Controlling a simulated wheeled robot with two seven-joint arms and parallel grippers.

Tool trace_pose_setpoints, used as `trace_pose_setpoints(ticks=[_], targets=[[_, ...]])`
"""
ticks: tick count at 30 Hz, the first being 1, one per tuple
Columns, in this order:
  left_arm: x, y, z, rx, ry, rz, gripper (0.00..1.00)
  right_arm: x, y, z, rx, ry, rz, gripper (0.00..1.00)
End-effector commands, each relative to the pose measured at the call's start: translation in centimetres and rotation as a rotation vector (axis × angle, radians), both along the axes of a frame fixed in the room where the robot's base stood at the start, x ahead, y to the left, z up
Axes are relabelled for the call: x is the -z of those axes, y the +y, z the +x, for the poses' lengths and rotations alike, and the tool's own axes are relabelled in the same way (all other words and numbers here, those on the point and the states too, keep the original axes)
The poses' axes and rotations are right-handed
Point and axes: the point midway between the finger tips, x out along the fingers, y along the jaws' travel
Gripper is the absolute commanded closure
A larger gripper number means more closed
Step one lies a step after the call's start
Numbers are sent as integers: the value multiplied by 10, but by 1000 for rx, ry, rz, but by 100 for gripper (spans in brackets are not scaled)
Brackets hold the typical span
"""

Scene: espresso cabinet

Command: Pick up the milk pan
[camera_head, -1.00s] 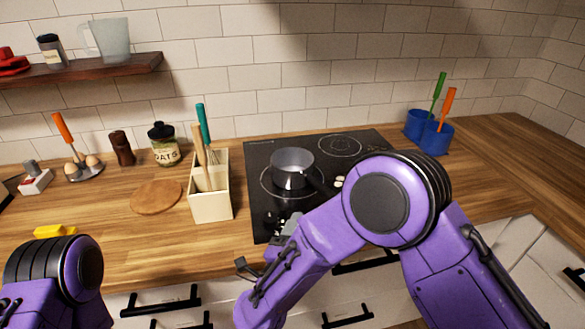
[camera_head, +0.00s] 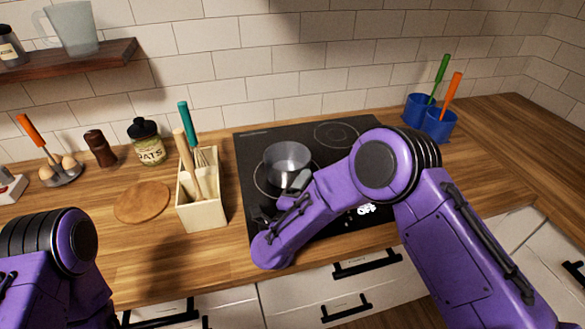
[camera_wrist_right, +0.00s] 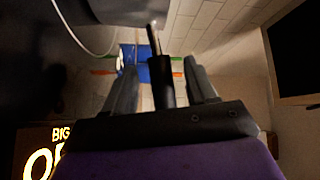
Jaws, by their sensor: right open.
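The milk pan (camera_head: 286,158) is a small grey pot standing on the black cooktop (camera_head: 258,143). My right gripper (camera_head: 298,182) is at the near right side of the pan, and my right forearm covers most of the handle in the head view. In the right wrist view the black handle (camera_wrist_right: 160,70) stands between the two fingers of my right gripper (camera_wrist_right: 161,88). The fingers are open, with a gap visible on both sides of the handle. My left arm shows at the lower left, but its gripper is out of view.
A utensil box (camera_head: 203,214) stands left of the cooktop, with a round wooden board (camera_head: 142,202) and an oats jar (camera_head: 149,146) beyond it. Blue utensil cups (camera_head: 438,124) stand at the back right. The counter right of the cooktop is mostly clear.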

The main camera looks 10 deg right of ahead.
Motion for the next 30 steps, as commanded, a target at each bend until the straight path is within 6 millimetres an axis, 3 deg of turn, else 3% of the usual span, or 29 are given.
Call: trace_pose_setpoints(ticks=[1,4,11,16,17,30], targets=[[-9,0,0,0,0,0,57,-4,-6,7,2,1,1,43],[-12,0,0,0,0,0,57,-3,-13,16,2,1,1,43],[-10,0,0,0,0,0,57,-1,-15,18,1,0,0,43],[-10,0,0,0,0,0,57,-1,-15,18,1,0,0,95],[-10,0,0,0,0,0,57,-1,-15,18,1,0,0,100],[-10,0,0,0,0,0,57,-1,-15,18,1,1,0,100]])
